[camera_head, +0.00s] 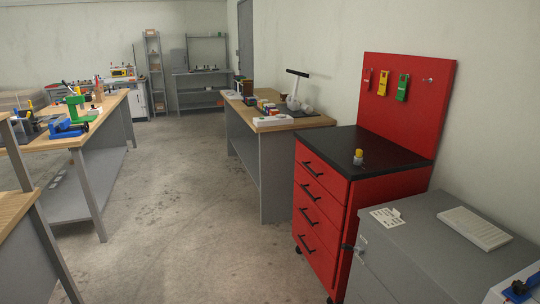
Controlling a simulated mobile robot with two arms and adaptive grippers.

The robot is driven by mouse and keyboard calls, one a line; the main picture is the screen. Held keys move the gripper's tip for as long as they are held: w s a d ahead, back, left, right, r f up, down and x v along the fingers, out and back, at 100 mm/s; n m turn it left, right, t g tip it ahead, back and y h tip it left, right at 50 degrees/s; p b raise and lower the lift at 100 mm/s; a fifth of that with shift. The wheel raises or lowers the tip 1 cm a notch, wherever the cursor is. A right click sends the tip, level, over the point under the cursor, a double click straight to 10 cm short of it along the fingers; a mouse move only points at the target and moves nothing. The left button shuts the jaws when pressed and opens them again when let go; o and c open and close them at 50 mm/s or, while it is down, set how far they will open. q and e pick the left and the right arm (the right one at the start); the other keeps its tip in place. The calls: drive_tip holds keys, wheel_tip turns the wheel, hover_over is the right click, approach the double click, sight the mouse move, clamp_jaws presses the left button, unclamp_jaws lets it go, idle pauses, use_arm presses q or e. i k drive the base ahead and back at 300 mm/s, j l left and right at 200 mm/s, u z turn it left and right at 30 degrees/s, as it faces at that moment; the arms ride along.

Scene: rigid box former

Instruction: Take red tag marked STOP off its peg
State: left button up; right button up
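A red panel (415,125) stands upright at the back of a red drawer cabinet (335,200). A red tag (367,79) hangs at the panel's left side and blends with the red behind it. Its marking is too small to read. To its right hang a yellow tag (383,83) and a green tag (403,87). A small pale peg or fitting (428,80) at the right has no tag on it. Neither of my grippers shows in the head view.
A grey cabinet (420,240) stands in front at the right. A wooden-topped bench (310,122) lies to the left. The floor (185,190) between the benches is clear.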

sight(367, 78)
drive_tip(key=i+z, duration=0.15)
drive_tip(key=i, duration=0.3)
drive_tip(key=i+j+z, duration=0.15)
drive_tip(key=i, duration=0.25)
drive_tip(key=i+j+z, duration=0.1)
drive_tip(key=i, duration=0.3)
drive_tip(key=i+j+z, duration=0.15)
drive_tip(key=i, duration=0.3)
